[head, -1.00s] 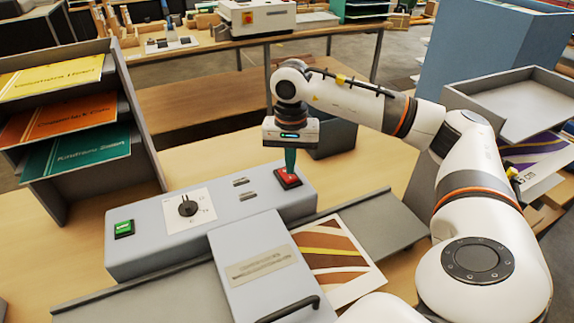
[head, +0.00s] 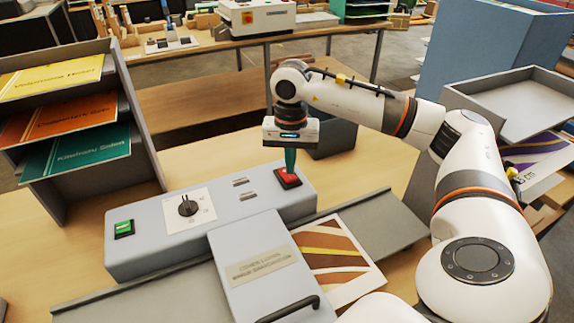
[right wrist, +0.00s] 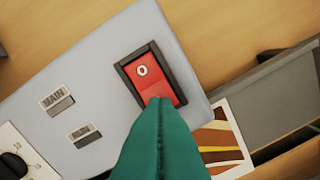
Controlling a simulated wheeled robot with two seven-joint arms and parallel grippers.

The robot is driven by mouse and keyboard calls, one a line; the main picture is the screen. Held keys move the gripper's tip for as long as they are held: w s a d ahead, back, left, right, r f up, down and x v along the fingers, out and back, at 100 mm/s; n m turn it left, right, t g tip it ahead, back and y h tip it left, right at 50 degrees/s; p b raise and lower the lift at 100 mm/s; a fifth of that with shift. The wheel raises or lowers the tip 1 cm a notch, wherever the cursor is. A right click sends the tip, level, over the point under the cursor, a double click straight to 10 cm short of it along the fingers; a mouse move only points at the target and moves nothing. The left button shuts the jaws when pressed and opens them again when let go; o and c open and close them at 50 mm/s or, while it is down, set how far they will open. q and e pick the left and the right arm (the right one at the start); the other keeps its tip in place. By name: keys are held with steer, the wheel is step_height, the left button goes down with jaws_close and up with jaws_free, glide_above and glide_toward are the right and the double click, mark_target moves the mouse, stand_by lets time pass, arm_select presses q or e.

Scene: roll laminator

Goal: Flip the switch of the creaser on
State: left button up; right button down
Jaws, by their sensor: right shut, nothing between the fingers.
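The grey machine (head: 150,245) stands on the wooden table in the head view. Its red rocker switch (head: 288,178) sits in a black frame at the right end of the top. In the right wrist view the red switch (right wrist: 145,72) shows a white O on its far half. My right gripper (head: 290,168) is shut and empty, with green fingers pointing down at the switch. In the right wrist view the fingertips (right wrist: 158,102) overlap the switch's near end and hide part of it. I cannot tell if they touch it or which way the rocker is tilted. My left gripper is out of view.
The machine also has a green button (head: 124,228), a black dial (head: 187,207) and a cover with a handle (head: 290,308). A printed sheet (head: 335,255) lies beside the cover. A shelf of coloured papers (head: 150,150) stands left; a grey tray (head: 520,105) is at right.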

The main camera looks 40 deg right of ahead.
mark_target(290, 178)
steer(key=shift+f+b, duration=0.8)
steer(key=shift+f, duration=0.2)
stand_by(0.7)
steer(key=shift+r, duration=0.15)
steer(key=shift+r+p, duration=2.45)
steer(key=shift+r, duration=0.95)
